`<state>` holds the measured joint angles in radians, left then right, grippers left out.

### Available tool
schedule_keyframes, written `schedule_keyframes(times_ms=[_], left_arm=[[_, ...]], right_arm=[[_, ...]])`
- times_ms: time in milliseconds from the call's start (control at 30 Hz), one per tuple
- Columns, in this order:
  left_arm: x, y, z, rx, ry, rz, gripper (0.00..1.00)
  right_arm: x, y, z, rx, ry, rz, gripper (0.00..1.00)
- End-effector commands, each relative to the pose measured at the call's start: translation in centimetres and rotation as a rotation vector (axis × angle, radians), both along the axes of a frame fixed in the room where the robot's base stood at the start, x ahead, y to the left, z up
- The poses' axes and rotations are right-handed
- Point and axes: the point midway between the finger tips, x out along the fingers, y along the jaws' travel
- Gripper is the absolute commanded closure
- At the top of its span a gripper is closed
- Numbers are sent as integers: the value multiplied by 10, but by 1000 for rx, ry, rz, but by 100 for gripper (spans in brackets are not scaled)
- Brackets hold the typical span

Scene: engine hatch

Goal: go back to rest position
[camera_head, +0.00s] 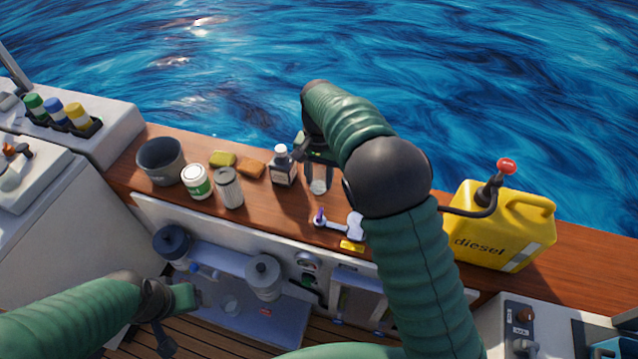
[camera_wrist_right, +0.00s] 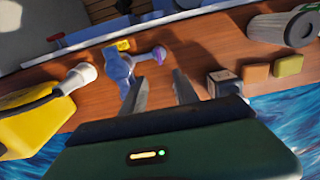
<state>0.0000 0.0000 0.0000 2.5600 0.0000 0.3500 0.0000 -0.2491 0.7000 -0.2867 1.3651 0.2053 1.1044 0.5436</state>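My right arm reaches over the wooden counter from the lower right in the head view. My right gripper (camera_head: 318,180) points down just right of a small white-capped bottle (camera_head: 283,166). In the right wrist view its two fingers (camera_wrist_right: 160,84) stand apart with nothing between them, above the counter. A blue-white tool with a purple tip (camera_head: 338,222) lies nearby; the wrist view shows it beside one finger (camera_wrist_right: 122,68). My left gripper (camera_head: 172,305) hangs low at the left, before the open hatch; its finger opening is unclear.
A yellow diesel can (camera_head: 505,230) stands right of my right arm. A dark pot (camera_head: 160,161), a white-green can (camera_head: 196,181), a ribbed filter (camera_head: 229,187) and two sponges (camera_head: 222,158) (camera_head: 251,168) stand or lie left. The open engine hatch (camera_head: 232,312) is below the counter. Water lies beyond.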

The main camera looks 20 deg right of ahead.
Motion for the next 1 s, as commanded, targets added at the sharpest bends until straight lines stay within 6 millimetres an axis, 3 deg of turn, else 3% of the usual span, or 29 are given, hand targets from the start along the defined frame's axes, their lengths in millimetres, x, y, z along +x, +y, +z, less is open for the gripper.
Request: schedule_keyframes(times_ms=[367,467,567,800,900,1000], left_arm=[[0,0,0,0,0,0,19],[0,0,0,0,0,0,19],[0,0,0,0,0,0,19],[0,0,0,0,0,0,19],[0,0,0,0,0,0,19],[0,0,0,0,0,0,19]], right_arm=[[-1,-1,0,0,-1,2,64],[-14,-8,0,6,-15,29,64],[-48,-21,0,15,-53,110,64],[-169,-33,-16,-28,-180,445,64],[-204,-34,-24,-54,-209,549,64],[-220,-34,-28,-69,-223,601,64]])
